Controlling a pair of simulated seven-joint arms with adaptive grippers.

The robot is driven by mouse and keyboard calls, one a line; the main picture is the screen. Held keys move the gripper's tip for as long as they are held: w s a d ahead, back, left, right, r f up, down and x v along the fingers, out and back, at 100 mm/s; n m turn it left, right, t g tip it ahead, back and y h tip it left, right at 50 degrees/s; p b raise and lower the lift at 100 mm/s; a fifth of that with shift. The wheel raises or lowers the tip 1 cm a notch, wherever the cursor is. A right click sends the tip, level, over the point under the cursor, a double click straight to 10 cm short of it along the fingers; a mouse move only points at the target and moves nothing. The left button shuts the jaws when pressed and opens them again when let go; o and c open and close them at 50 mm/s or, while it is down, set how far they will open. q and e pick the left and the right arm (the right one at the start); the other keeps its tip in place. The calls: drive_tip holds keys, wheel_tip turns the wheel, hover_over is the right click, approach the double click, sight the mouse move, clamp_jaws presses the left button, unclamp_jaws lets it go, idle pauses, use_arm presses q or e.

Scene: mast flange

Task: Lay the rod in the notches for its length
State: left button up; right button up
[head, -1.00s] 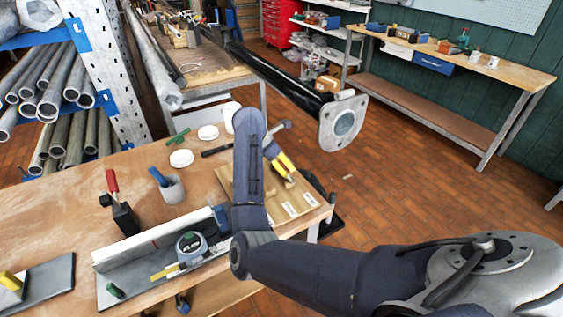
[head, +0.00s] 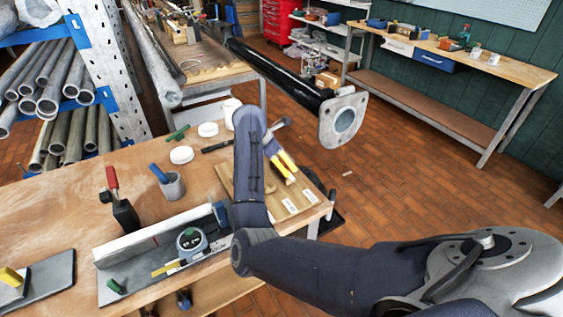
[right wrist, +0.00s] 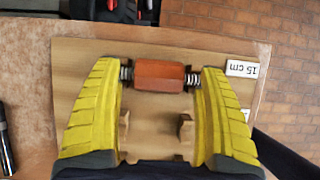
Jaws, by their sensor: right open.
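The rod (right wrist: 160,76), an orange-red bar with metal spring-like ends, lies crosswise over the wooden notch board (right wrist: 75,90), level with the 15 cm label (right wrist: 243,68). Whatever supports it is hidden beneath it. An empty pair of wooden notches (right wrist: 186,132) stands nearer, beside a partly hidden label. My right gripper (right wrist: 161,82) is open, its yellow fingers on either side of the rod's ends; I cannot tell if they touch. In the head view this gripper (head: 283,166) is over the board (head: 272,208), and the rod is not clearly visible. My left gripper is not in view.
A measuring fixture (head: 150,243) with a round-dialled tool (head: 191,241) stands left of the board. A cup (head: 172,186), white round lids (head: 181,155) and a black-and-red tool (head: 120,205) stand on the bench. A black flanged mast (head: 285,80) extends beyond it.

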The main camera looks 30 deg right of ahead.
wheel_tip(320, 180, up, 10)
idle(0.6)
idle(0.4)
